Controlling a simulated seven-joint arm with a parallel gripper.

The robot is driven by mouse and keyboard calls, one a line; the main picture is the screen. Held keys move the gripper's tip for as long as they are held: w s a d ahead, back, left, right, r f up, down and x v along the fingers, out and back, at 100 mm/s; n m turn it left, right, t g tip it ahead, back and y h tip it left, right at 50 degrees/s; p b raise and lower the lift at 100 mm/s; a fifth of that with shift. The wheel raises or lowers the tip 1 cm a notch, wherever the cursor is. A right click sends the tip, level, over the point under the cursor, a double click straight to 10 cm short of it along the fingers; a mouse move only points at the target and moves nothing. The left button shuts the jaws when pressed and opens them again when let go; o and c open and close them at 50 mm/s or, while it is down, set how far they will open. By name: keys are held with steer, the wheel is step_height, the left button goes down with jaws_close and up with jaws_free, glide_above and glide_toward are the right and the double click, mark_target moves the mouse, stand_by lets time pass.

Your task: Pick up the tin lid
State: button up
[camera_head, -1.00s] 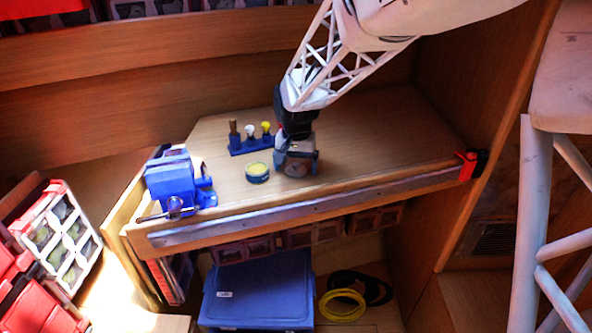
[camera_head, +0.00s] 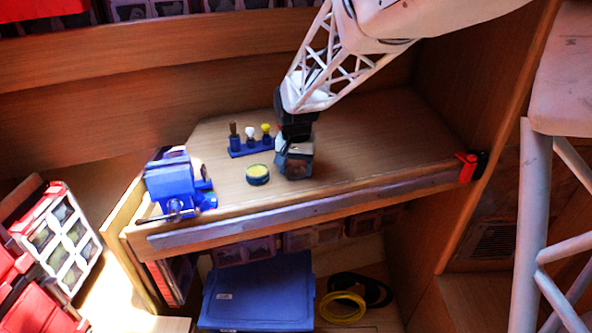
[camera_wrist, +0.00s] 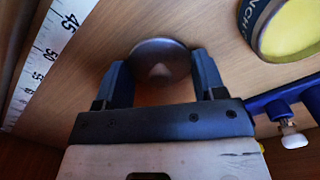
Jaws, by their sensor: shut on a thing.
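The tin lid (camera_wrist: 158,60) is a round, dull metal disc in the wrist view, at the fingertips over the wooden bench. My gripper (camera_wrist: 163,78) is shut on it, with one blue-grey finger at each side. In the head view my gripper (camera_head: 295,170) is low at the bench top, and its fingers mostly hide the lid. I cannot tell whether the lid still touches the wood. A round tin (camera_head: 257,174) with a yellow top and dark blue side stands just left of my gripper; it also shows at the wrist view's upper right (camera_wrist: 290,28).
A blue rack (camera_head: 250,147) with several small handled tools stands behind the tin. A blue vise (camera_head: 178,184) is at the bench's left end. A metal ruler (camera_head: 310,210) runs along the front edge, and a red-and-black clamp (camera_head: 468,166) is at the right. The bench right of my gripper is clear.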

steer(key=shift+r, duration=0.2)
steer(key=shift+r, duration=0.55)
step_height(320, 180, up, 2)
steer(key=shift+r, duration=0.1)
steer(key=s+d, duration=0.1)
steer(key=s, duration=0.4)
steer(key=s+d+r, duration=0.1)
steer(key=s+d, duration=0.1)
steer(key=s, duration=0.3)
steer(key=s+d, duration=0.1)
steer(key=s, duration=0.4)
steer(key=shift+s+d+r, duration=0.15)
steer(key=shift+d, duration=0.05)
step_height(320, 180, up, 5)
steer(key=n, duration=0.3)
glide_above(257, 172)
steer(key=shift+r, duration=0.2)
steer(key=shift+f, duration=0.2)
steer(key=shift+f, duration=3)
